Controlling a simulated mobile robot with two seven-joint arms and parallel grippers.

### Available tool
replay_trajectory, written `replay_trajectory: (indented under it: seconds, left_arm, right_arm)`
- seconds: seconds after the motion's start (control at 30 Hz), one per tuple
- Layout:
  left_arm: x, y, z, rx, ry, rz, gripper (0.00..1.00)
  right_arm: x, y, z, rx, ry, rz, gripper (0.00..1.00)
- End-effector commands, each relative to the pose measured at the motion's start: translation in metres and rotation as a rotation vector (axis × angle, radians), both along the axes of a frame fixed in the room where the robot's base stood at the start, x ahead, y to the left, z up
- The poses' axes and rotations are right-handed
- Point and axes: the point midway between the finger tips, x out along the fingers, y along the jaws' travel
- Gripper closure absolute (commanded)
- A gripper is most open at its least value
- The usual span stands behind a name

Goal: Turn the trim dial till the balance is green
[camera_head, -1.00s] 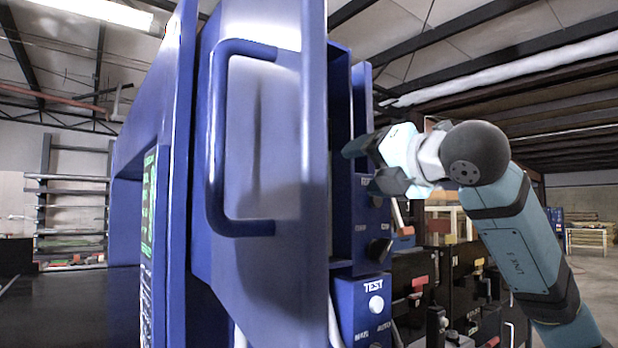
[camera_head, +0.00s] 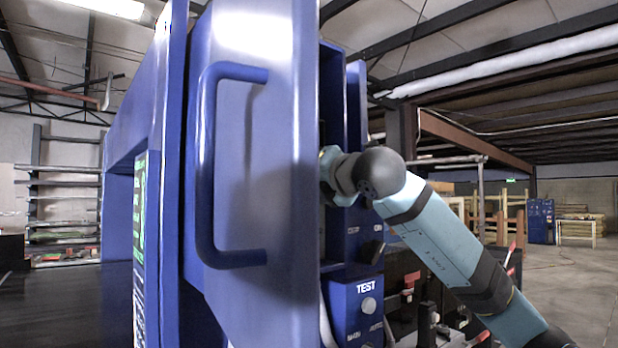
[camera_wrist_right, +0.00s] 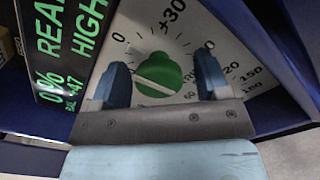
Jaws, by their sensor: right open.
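In the right wrist view the trim dial is a round green knob (camera_wrist_right: 160,72) with a pale bar across it, on a light scale plate (camera_wrist_right: 205,30) marked with numbers such as 0 and +30. My right gripper (camera_wrist_right: 162,65) is open, with one blue finger on each side of the knob; I cannot tell whether they touch it. A dark display (camera_wrist_right: 60,50) at the left shows green text, with "HIGH" and what looks like "BAL +47". In the head view my right gripper (camera_head: 332,175) is partly hidden behind the blue door. My left gripper is not in view.
The blue door (camera_head: 262,130) with its bar handle (camera_head: 206,165) stands between the head camera and the dial. Below my right arm is a blue TEST box (camera_head: 355,305) with a pale button. Open floor (camera_head: 575,280) lies at the right.

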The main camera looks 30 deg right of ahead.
Motion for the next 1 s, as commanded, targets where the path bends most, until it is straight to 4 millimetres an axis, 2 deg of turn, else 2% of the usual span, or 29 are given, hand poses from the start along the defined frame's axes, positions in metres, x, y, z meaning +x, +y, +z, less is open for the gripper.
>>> replay_trajectory:
  seconds: [0.07,0.2,0.27,0.3,0.67,1.0]
  left_arm:
    - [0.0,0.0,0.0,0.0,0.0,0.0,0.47]
    - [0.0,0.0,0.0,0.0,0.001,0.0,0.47]
    - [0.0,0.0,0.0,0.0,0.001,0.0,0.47]
    - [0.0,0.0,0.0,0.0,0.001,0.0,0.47]
    - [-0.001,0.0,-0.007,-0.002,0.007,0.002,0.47]
    - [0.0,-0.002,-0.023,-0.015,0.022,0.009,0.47]
  right_arm:
    - [0.0,0.0,0.0,0.0,0.0,0.0,0.31]
    - [0.0,0.0,0.0,0.0,0.0,0.0,0.63]
    - [0.0,0.0,0.0,0.0,0.0,0.0,0.77]
    - [0.0,0.0,0.0,0.0,0.001,0.001,0.8]
    - [0.0,0.001,-0.002,-0.05,-0.005,0.002,0.8]
    - [0.0,0.001,-0.004,-0.286,-0.023,0.004,0.8]
